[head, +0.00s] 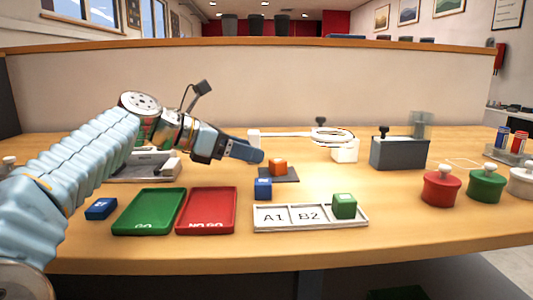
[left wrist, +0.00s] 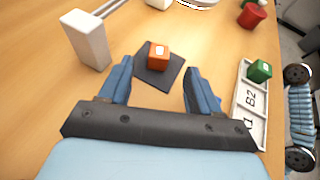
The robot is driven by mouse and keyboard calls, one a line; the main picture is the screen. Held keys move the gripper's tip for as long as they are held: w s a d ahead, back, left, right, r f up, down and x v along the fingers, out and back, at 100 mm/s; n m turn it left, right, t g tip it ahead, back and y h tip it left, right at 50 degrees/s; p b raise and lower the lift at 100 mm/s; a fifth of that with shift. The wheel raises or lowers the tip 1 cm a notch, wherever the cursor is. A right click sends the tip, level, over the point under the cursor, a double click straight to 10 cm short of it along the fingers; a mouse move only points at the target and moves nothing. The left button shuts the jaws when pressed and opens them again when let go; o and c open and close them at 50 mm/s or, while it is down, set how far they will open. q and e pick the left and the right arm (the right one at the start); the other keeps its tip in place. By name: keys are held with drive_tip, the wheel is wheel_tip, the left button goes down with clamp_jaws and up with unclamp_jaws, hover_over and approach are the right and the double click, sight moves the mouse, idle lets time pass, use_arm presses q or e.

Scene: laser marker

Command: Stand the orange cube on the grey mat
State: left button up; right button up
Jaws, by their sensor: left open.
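The orange cube (head: 278,167) rests on the dark grey mat (head: 291,178) near the middle of the table. In the left wrist view the cube (left wrist: 158,57) sits on the far part of the mat (left wrist: 158,82). My left gripper (head: 257,154) is open and empty, just left of the cube and a little above it in the head view. In the wrist view its fingers (left wrist: 157,72) are spread wide, with the mat between and beyond them; neither appears to touch the cube. My right gripper is out of view.
A blue cube (head: 263,188) stands close before the mat. A white tray (head: 276,224) marked A1 and B2 holds a green cube (head: 344,206). Green (head: 148,212) and red (head: 205,211) trays lie left. A white-armed ring device (head: 345,153) stands behind the mat.

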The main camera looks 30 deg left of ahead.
use_arm(q)
drive_tip(key=shift+v, duration=1.7)
